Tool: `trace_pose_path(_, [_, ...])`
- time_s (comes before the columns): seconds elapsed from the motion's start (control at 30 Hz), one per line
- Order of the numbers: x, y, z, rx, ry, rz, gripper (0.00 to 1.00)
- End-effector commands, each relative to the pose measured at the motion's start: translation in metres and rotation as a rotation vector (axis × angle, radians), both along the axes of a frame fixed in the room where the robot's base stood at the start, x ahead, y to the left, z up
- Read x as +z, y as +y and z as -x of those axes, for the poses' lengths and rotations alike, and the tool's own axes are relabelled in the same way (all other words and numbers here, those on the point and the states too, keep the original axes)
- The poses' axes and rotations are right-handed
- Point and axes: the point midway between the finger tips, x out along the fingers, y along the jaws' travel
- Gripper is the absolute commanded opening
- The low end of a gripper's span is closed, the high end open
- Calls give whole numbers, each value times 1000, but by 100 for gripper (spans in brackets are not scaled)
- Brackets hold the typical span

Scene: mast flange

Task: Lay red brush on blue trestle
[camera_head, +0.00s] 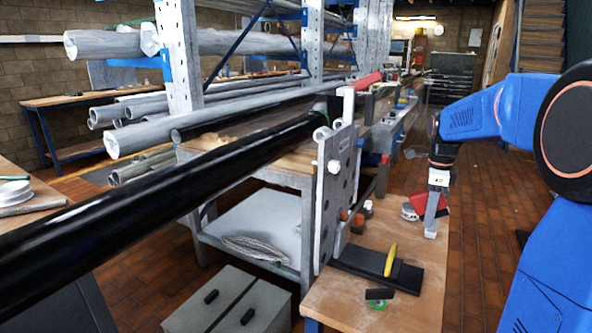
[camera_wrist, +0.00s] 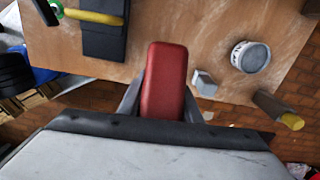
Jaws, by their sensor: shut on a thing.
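My gripper (camera_head: 431,234) points down over the wooden bench top at the right of the head view. It is shut on the red brush (camera_wrist: 165,80), which shows as a red block between the two fingers in the wrist view. In the head view the red brush (camera_head: 443,204) is partly hidden behind the fingers. I cannot tell whether it touches the bench. I cannot pick out a blue trestle with certainty; a blue bench leg (camera_head: 312,325) shows at the bottom of the head view.
The wooden bench top (camera_head: 360,300) holds a black block (camera_head: 350,262) with a yellow piece (camera_head: 391,260) on it. A round grey-white tin (camera_wrist: 250,57) stands near the brush. Long pipes and a perforated upright plate (camera_head: 335,190) stand left of the bench. Brick floor at right is open.

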Motion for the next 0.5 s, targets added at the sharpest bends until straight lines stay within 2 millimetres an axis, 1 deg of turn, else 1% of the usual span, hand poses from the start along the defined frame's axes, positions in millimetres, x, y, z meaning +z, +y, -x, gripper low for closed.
trace_pose_path(0.27, [-1,0,1,-1,-4,-7,0])
trace_pose_path(0.37, [-5,2,4,-2,-23,-40,0])
trace_pose_path(0.5, [-13,7,8,-7,-82,-138,0])
